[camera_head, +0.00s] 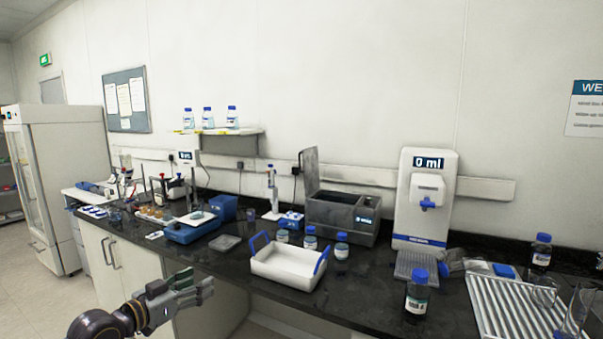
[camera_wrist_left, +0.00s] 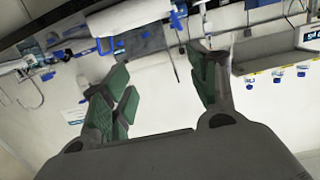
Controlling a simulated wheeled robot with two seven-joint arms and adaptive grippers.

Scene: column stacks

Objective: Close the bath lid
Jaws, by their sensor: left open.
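The bath is a dark grey box (camera_head: 341,212) with a small blue display, standing at the back of the black bench in the head view. Its lid (camera_head: 309,170) is open and stands upright at the left end of the box. My left gripper (camera_head: 203,288) is open and empty, in front of the bench's front edge, well to the left of and nearer than the bath. In the left wrist view its two fingers (camera_wrist_left: 165,85) are spread with nothing between them; that view is upside down. My right gripper is not in view.
A white tray with blue handles (camera_head: 285,266) and several blue-capped jars stand in front of the bath. A white dispenser (camera_head: 424,200) stands right of it. A shelf with bottles (camera_head: 232,132) hangs behind.

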